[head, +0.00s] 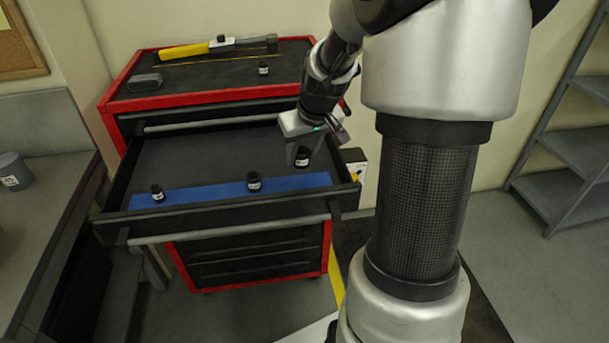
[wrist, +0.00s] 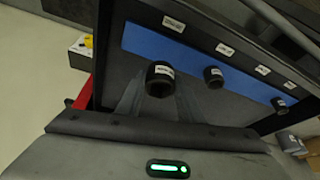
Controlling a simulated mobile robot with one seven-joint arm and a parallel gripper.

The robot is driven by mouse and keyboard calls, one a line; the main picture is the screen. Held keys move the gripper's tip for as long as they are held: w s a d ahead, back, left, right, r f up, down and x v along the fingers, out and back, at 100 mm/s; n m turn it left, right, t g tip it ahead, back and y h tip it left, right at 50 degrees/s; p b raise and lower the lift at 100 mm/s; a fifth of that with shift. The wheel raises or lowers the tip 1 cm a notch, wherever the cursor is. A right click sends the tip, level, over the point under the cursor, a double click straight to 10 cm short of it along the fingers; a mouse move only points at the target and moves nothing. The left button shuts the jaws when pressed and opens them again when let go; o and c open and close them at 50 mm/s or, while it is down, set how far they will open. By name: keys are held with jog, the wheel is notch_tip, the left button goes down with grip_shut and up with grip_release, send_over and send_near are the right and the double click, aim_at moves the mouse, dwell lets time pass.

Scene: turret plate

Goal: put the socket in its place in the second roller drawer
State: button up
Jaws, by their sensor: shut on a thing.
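My gripper (head: 300,151) points down over the right part of the open drawer (head: 200,158) and is shut on a dark socket (head: 302,161) with a white label. In the wrist view this socket (wrist: 160,80) looks larger than the others, off the blue strip (wrist: 190,52); I cannot tell how high it is above the drawer floor. Two more dark sockets stand on the blue strip (head: 205,192): one at the middle (head: 253,182), one at the left (head: 157,193). They also show in the wrist view, the middle one (wrist: 213,77) and the left one (wrist: 279,103).
Small white labels (wrist: 224,50) line the drawer's front. A bench with a grey cup (head: 14,171) is at left, shelving (head: 575,150) at right.

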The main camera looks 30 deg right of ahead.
aim_at(304, 166)
jog(key=shift+f, duration=2.85)
jog(key=shift+f, duration=0.2)
jog(key=o, duration=1.2)
jog(key=shift+c, duration=0.2)
jog(key=shift+s+d+r, duration=0.1)
jog(key=shift+r, duration=0.45)
jog(key=v, duration=1.1)
jog(key=shift+s, duration=0.2)
jog(key=shift+r, duration=0.1)
